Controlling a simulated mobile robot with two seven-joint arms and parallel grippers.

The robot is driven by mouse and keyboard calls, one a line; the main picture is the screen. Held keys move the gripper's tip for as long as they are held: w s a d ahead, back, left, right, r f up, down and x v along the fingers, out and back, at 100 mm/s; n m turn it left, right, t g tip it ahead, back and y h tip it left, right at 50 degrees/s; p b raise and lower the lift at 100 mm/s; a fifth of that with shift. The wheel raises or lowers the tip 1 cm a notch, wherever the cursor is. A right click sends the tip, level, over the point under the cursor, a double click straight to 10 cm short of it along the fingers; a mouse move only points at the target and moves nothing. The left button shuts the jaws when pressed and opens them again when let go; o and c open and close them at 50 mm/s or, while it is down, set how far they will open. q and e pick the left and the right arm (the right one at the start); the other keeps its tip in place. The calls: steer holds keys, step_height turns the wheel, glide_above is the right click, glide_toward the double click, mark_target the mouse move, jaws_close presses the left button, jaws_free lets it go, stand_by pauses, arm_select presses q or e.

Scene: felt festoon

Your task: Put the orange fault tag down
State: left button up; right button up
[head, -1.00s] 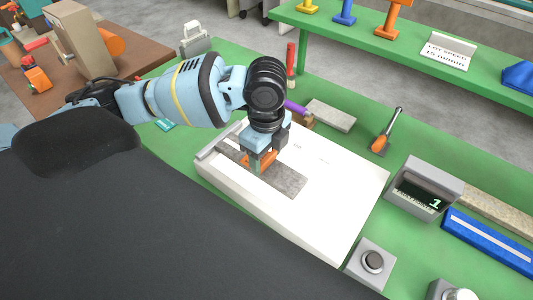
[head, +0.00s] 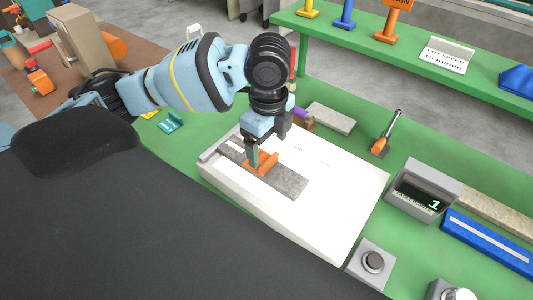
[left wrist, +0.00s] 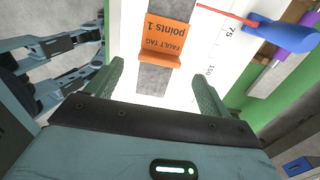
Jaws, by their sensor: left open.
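The orange fault tag (head: 263,166) lies on a grey strip (head: 289,184) on the white board (head: 335,185). In the left wrist view the tag (left wrist: 163,38) shows its printed face and a folded lower edge, across the grey strip (left wrist: 153,80). My left gripper (head: 264,154) is open just over and beside the tag in the head view. In the left wrist view its two fingers (left wrist: 158,72) stand apart with nothing between their tips, and the tag is beyond them. My right gripper does not show.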

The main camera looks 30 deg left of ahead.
mark_target(268, 160)
arm_select(q)
step_height(268, 160, up, 7)
steer(key=shift+p, duration=0.35)
stand_by(0.4)
